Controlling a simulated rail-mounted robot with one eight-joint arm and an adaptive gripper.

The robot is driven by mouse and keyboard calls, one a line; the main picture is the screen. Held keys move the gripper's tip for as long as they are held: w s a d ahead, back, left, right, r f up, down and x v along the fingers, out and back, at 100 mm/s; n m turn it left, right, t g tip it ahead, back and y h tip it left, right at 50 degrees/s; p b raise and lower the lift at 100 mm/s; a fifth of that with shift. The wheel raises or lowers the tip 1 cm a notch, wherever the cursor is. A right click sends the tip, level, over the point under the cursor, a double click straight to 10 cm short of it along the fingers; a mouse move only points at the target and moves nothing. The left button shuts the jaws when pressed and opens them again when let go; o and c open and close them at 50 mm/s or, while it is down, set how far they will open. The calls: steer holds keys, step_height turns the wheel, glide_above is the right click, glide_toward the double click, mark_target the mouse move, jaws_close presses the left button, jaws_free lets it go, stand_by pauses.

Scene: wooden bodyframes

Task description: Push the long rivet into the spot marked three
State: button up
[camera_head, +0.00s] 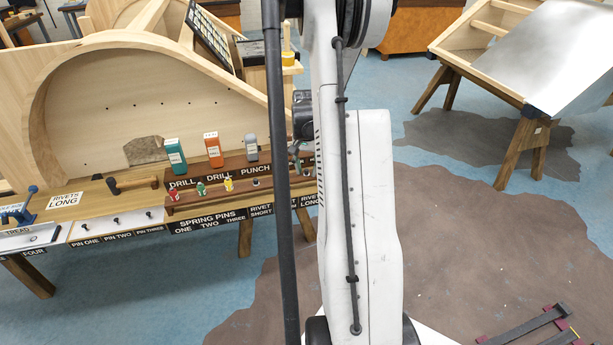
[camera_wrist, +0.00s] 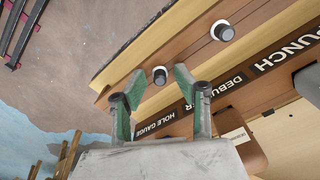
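My gripper (camera_wrist: 160,72) is open in the wrist view, with its two green fingertips spread apart. A small dark-topped white rivet-like piece (camera_wrist: 160,77) stands on the wooden ledge between or just beyond the fingertips, with gaps on both sides. A second, similar piece (camera_wrist: 222,32) stands farther right. I cannot read from the wrist view which is the long rivet. In the head view, the RIVET LONG label (camera_head: 310,199) is partly covered by my arm, and my gripper (camera_head: 302,152) is mostly hidden. I cannot identify the rivet spot marked three.
The wooden bench (camera_head: 95,210) carries drill and punch boxes, coloured spring pins (camera_head: 228,184) and labelled pin slots. A curved wooden frame (camera_head: 60,95) stands behind. A sloped trestle frame (camera_head: 500,60) is at upper right. The floor between is open.

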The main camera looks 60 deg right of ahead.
mark_target(306, 174)
jaws_close()
steer(key=shift+r, duration=0.75)
stand_by(0.6)
steer(key=shift+r+p, duration=0.9)
steer(key=shift+r, duration=0.85)
